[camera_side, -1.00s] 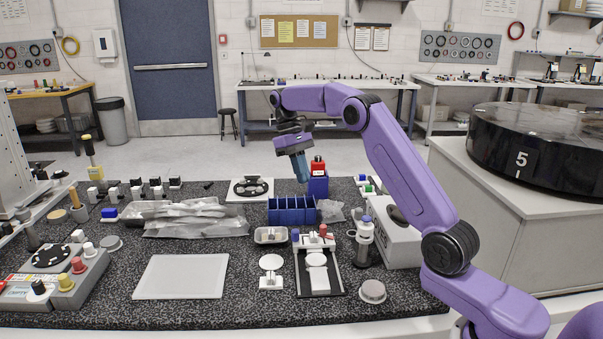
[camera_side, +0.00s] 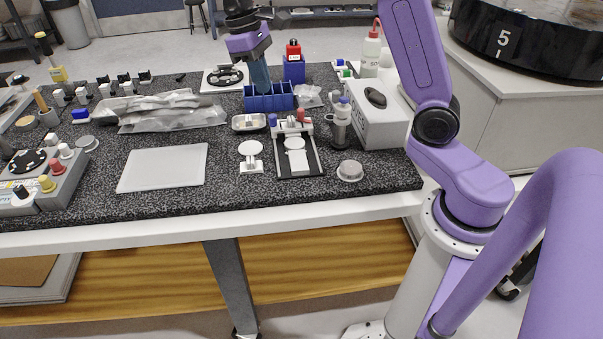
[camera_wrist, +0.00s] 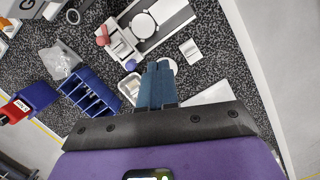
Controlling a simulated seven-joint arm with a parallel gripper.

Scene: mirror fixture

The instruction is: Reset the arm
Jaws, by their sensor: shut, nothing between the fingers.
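My purple arm reaches in from the right in the side view. My gripper (camera_side: 261,86) points down, with its blue fingers shut and empty. In the side view the fingertips overlap the blue divided bin (camera_side: 268,104). The wrist view shows the fingertips (camera_wrist: 157,66) together with nothing between them, and the bin (camera_wrist: 90,93) to their left. I cannot tell their exact height above the counter. The mirror fixture (camera_side: 296,160), a dark plate with a white round part, lies in front of the bin. It also shows at the top of the wrist view (camera_wrist: 160,22).
A small metal tray (camera_side: 249,122), a white stand (camera_side: 251,157) and a grey round piece (camera_side: 350,171) are near the fixture. A white box (camera_side: 375,118) stands to the right. Plastic bags (camera_side: 170,112) and a pale flat plate (camera_side: 163,168) lie left.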

